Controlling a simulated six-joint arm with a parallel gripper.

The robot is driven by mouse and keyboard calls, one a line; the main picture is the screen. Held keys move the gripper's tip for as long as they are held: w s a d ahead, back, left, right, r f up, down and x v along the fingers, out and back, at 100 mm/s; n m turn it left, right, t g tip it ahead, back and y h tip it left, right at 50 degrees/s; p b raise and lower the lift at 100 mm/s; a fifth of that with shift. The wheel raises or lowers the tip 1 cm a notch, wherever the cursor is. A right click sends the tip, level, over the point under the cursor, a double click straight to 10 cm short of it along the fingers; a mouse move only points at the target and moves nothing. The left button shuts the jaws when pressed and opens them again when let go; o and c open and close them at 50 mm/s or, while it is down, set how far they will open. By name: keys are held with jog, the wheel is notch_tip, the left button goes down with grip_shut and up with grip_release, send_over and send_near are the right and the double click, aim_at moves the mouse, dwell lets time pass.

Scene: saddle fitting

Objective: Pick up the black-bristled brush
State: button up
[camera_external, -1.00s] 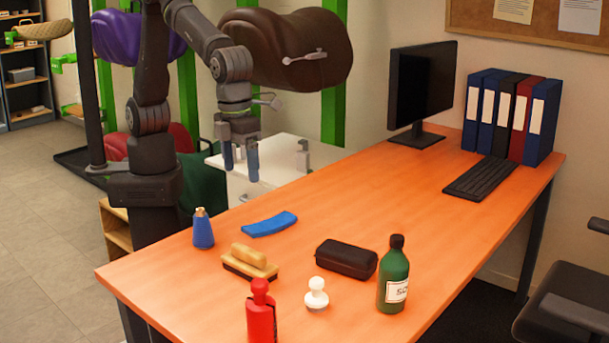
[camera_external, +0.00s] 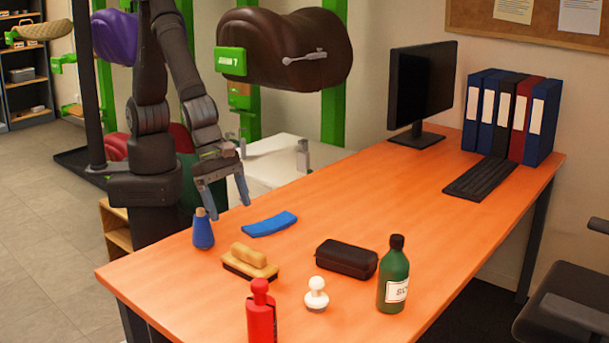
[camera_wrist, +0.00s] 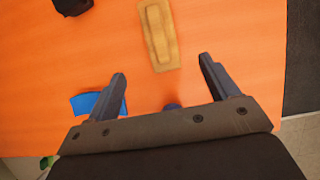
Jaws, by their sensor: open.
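The black-bristled brush (camera_external: 249,263) has a tan wooden body and handle, and its dark bristles face down on the orange desk. In the wrist view the brush (camera_wrist: 158,35) lies ahead of the fingers, near the top middle, and its bristles are hidden from above. My gripper (camera_external: 229,208) is open and empty, above the back left part of the desk, behind and above the brush. Its two blue-grey fingers (camera_wrist: 162,78) are spread wide in the wrist view, and nothing is between them at the tips.
A black case (camera_external: 346,258), white knob-like item (camera_external: 316,295), red bottle (camera_external: 261,315) and green bottle (camera_external: 393,278) stand around the brush. The desk's right middle is clear.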

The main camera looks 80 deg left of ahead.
aim_at(245, 247)
jog(key=x, duration=1.4)
jog(key=shift+w+d, duration=0.1)
jog(key=c, duration=1.1)
jog(key=shift+c, duration=0.2)
jog(key=shift+r, duration=0.1)
